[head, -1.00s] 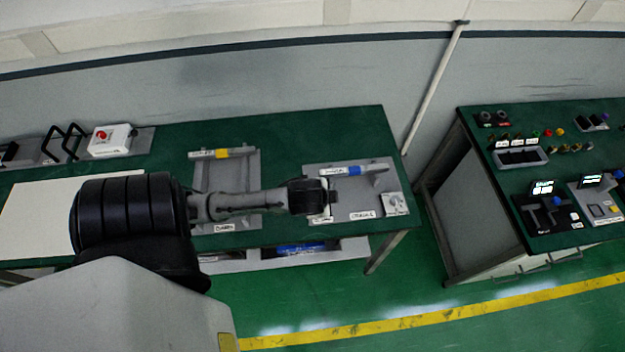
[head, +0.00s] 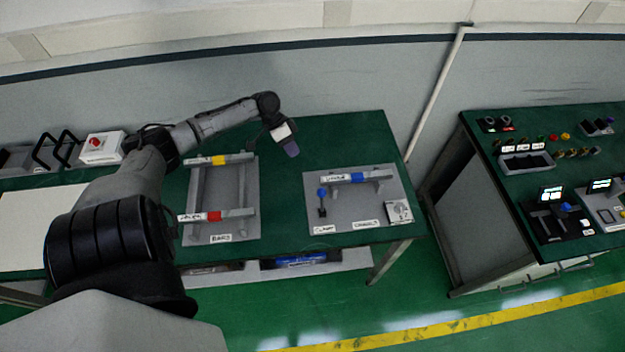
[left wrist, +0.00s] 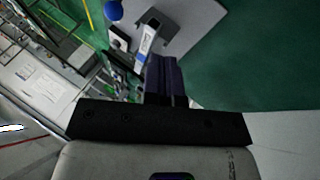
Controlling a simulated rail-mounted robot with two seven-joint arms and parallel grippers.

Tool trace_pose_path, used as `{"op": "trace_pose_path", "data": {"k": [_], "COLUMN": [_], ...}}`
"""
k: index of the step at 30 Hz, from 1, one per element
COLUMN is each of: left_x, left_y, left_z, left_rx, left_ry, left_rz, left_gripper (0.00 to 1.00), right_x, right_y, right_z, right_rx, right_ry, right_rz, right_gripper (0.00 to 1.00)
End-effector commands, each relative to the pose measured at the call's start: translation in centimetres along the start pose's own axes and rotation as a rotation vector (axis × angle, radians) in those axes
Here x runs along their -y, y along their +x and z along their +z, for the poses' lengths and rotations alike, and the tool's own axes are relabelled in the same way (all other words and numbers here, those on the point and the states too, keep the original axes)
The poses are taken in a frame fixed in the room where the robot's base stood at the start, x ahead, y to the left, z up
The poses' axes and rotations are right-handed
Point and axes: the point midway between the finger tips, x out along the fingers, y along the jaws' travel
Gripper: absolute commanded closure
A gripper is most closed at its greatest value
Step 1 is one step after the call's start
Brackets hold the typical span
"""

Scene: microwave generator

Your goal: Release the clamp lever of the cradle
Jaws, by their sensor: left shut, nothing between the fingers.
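The cradle is a grey plate (head: 350,205) on the green table, right of the middle in the head view. A white tube with a blue band (head: 356,177) lies across its supports. The clamp lever (head: 322,200) has a blue knob and a dark stem, and stands near the plate's left side. In the left wrist view its blue knob (left wrist: 113,10) shows at the top edge, and the tube (left wrist: 146,42) lies just beyond my fingers. My left gripper (head: 292,149) is shut and empty, above the table to the upper left of the cradle, apart from it. My right gripper is not in view.
A second grey rack (head: 222,200) left of the cradle holds tubes with yellow and red bands. A white box with a red button (head: 101,147) stands at the back left. A control desk (head: 560,160) stands across a gap on the right.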

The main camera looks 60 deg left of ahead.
Motion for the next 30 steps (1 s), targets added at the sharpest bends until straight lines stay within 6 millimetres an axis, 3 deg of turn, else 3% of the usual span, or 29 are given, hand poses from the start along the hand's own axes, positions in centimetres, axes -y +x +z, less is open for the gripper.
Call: {"op": "trace_pose_path", "data": {"k": [9, 22, 30], "left_x": [-0.6, -0.6, -0.8], "left_y": [0.0, 0.2, 3.1], "left_z": [-1.1, -1.0, -1.3], "left_rx": [-0.065, -0.063, -0.064], "left_ry": [0.170, 0.181, 0.180], "left_rz": [0.026, 0.026, 0.028], "left_gripper": [1.00, 1.00, 1.00], "right_x": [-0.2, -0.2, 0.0], "right_y": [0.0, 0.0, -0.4], "right_z": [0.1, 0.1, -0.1], "right_rx": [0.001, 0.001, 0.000], "right_ry": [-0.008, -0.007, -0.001], "right_rz": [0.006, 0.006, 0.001], "right_gripper": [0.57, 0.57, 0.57]}}
